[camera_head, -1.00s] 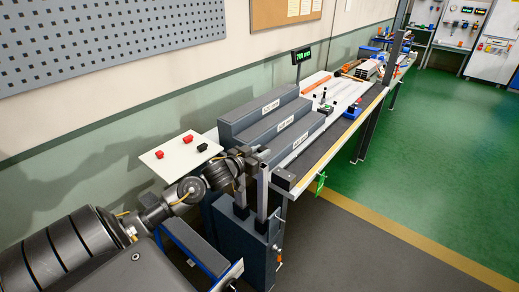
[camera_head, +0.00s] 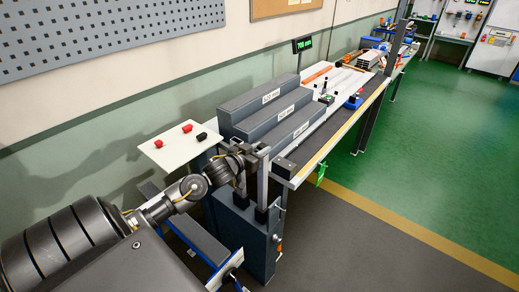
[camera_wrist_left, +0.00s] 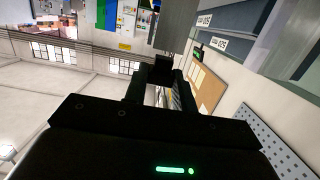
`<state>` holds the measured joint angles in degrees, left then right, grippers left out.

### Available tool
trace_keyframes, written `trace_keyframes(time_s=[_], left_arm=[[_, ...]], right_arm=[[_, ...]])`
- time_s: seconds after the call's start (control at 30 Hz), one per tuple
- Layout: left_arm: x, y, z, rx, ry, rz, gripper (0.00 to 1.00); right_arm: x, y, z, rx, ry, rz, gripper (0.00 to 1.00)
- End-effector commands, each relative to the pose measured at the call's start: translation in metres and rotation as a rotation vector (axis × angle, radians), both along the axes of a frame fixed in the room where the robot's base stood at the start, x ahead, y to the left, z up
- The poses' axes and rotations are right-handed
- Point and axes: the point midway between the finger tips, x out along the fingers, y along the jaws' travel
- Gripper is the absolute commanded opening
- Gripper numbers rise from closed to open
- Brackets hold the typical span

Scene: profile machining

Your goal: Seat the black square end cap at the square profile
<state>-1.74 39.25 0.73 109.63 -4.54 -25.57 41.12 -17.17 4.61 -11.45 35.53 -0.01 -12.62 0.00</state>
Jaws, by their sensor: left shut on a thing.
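My left gripper (camera_head: 247,152) reaches in from the left and is at the top of the upright grey posts at the bench's near end. In the left wrist view a small black block (camera_wrist_left: 162,68) sits between the fingertips of my left gripper (camera_wrist_left: 158,80); it looks like the black end cap. A grey profile (camera_wrist_left: 178,25) shows just beyond it. In the head view the light grey square profile (camera_head: 263,182) stands upright beside the gripper. The cap is hidden there, and I cannot tell whether it touches the profile. My right gripper is out of view.
A white plate (camera_head: 165,156) left of the bench carries two red pieces (camera_head: 187,128) and a black piece (camera_head: 201,137). Grey stepped blocks (camera_head: 262,108) with labels stand on the bench behind the gripper. A grey cabinet (camera_head: 240,235) is below. The floor at right is clear.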

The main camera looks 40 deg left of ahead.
Motion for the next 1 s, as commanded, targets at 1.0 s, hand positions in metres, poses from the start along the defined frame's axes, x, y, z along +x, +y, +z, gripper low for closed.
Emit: trace_keyframes(time_s=[1.0], left_arm=[[0.0,0.0,0.0008,0.0,0.0,0.0,0.05]], right_arm=[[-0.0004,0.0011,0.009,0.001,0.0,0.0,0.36]])
